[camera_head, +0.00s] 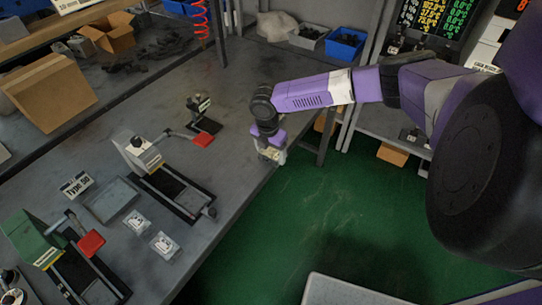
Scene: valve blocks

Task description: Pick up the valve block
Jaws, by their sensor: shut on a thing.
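My gripper (271,151) hangs from my purple arm at the right edge of the grey workbench (225,185), pointing down. It is shut on a small pale thing, which I take to be the valve block (276,156). The block is small in the picture and partly hidden by the gripper, so its shape is unclear. I cannot tell whether it touches the bench edge or is clear of it.
Toggle presses with red handles (203,140) stand on the bench's left side, with a shallow grey tray (110,199) and two small clear packets (138,222). Cardboard boxes (52,92) and blue bins (345,43) are farther back. Green floor (320,215) is open to the right.

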